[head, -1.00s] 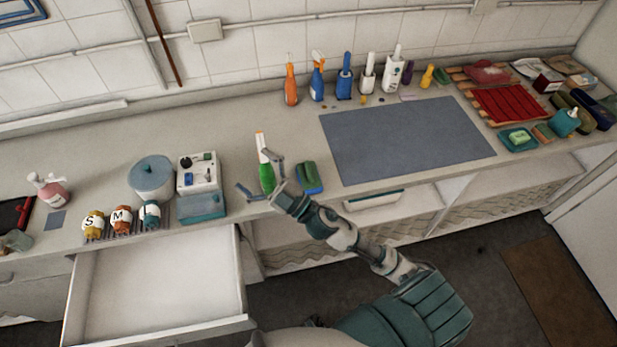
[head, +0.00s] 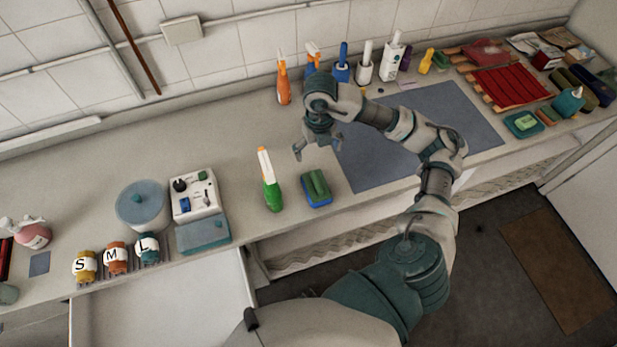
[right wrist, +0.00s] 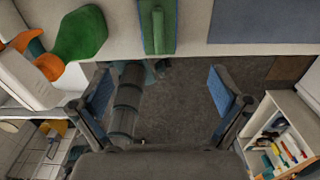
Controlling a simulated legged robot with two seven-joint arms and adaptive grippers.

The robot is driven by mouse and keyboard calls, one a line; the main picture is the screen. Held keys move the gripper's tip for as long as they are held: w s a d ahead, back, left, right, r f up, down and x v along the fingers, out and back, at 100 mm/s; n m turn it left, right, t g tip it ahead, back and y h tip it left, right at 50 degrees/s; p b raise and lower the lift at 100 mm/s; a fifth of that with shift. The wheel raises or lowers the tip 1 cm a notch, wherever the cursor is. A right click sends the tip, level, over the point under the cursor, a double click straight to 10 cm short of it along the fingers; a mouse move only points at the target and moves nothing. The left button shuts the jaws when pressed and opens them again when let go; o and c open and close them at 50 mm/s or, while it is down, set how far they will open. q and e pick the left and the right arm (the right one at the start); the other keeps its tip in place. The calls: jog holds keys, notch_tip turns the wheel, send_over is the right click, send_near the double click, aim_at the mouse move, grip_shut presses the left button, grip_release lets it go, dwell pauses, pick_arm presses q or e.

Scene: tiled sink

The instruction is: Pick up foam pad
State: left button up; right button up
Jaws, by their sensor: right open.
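A green pad on a blue base (head: 316,188), which looks like the foam pad, lies near the counter's front edge, right of a green spray bottle (head: 271,182). It also shows at the top of the right wrist view (right wrist: 158,27). My right gripper (head: 317,149) is open and empty, fingers pointing down, above the counter and just behind the pad in the head view. Its two blue-padded fingers spread wide in the right wrist view (right wrist: 160,90), with the pad beyond them and not between them. My left gripper is not in view.
The green bottle stands close beside the pad. A grey-blue mat (head: 430,135) lies to the right, partly behind my arm. A row of bottles (head: 365,62) stands along the wall. A control box (head: 195,195) is left. A drawer (head: 160,310) is open below.

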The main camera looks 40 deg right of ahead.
notch_tip(320, 180, down, 4)
jog(key=s+r, duration=0.1)
jog(key=s, duration=0.1)
send_over(317, 181)
notch_tip(317, 181, down, 5)
jog(key=shift+s+r, duration=0.15)
jog(key=shift+r, duration=0.05)
jog(key=f, duration=0.2)
jog(key=shift+w+f+p, duration=0.35)
jog(key=shift+f+p, duration=0.05)
jog(key=shift+s+d+f, duration=0.1)
jog(key=shift+f, duration=0.4)
notch_tip(317, 181, down, 5)
jog(key=shift+r+p, duration=0.15)
jog(key=shift+p, duration=0.45)
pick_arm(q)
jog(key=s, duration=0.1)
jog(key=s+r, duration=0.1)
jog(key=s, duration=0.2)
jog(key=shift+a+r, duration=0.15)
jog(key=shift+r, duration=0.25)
pick_arm(e)
jog(key=shift+s, duration=0.1)
jog(key=c, duration=1.3)
